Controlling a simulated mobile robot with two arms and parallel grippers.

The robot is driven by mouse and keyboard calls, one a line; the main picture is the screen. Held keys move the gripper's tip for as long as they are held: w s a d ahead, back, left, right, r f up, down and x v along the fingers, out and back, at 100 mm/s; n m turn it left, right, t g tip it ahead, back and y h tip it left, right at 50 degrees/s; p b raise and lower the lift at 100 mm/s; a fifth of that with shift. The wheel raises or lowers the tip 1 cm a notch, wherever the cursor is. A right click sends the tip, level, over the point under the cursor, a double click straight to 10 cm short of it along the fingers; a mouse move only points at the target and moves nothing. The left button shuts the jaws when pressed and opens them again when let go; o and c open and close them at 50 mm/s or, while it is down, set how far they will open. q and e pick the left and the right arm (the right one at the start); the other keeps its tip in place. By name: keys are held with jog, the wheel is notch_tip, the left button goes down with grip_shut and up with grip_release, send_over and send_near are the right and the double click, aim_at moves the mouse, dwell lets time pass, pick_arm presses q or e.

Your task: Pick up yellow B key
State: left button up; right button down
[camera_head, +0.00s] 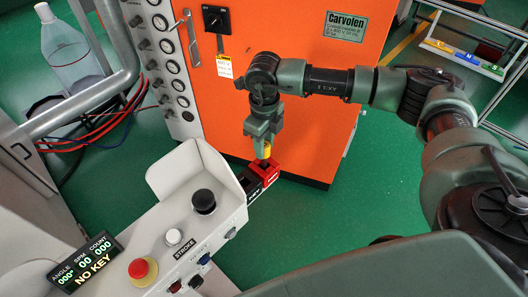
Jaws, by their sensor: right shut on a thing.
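The yellow key (264,151) shows as a small yellow piece just below the fingers of my right gripper (263,138). My right gripper points down and is shut on the yellow key. The fingers hide most of the key, and I cannot read a letter on it. Directly beneath is a red and black block (262,177) at the right end of the control panel. I cannot tell whether the key touches this block or is apart from it. My left gripper is not in view.
The pale control panel (166,218) has a red button (139,268), a black knob (204,201) and a display (86,262) reading "NO KEY". An orange cabinet (310,120) stands close behind my right gripper. A tray with coloured labels (462,58) is at the upper right. Green floor lies clear between.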

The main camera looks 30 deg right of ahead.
notch_tip(320, 180, up, 22)
jog(key=p, duration=0.1)
dwell(1.1)
